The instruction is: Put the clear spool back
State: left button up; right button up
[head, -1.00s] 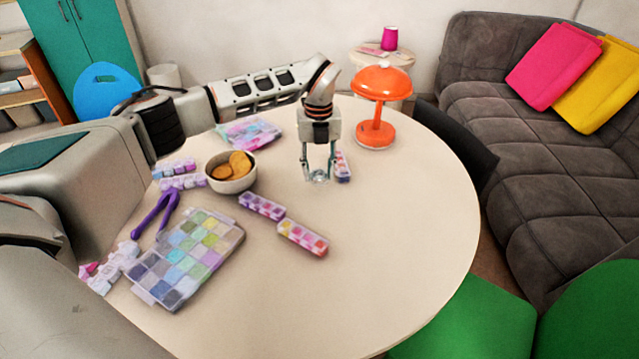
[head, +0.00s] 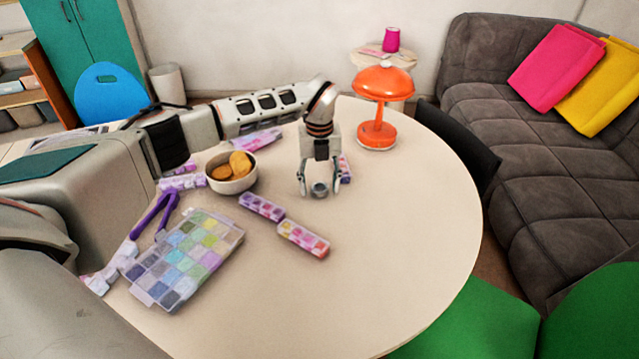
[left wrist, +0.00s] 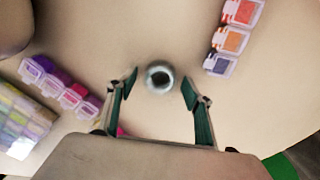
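The clear spool (head: 319,190) looks like a small grey ring on the table, right of the bowl. In the left wrist view the spool (left wrist: 159,77) appears round with a dark centre hole. My left gripper (head: 319,186) points down over it, its fingers open on either side. In the left wrist view the left gripper (left wrist: 160,88) shows gaps between both fingertips and the spool. My right gripper is not in view.
A strip of lidded bead boxes (head: 303,238) and a purple one (head: 262,206) lie nearby. A bowl of cookies (head: 231,183), a bead case (head: 186,262) and an orange lamp (head: 378,135) stand on the table. The table's right side is clear.

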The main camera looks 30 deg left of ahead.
pick_arm(q)
notch_tip(320, 180, up, 12)
jog(key=p, duration=0.2)
jog(key=shift+r, duration=0.2)
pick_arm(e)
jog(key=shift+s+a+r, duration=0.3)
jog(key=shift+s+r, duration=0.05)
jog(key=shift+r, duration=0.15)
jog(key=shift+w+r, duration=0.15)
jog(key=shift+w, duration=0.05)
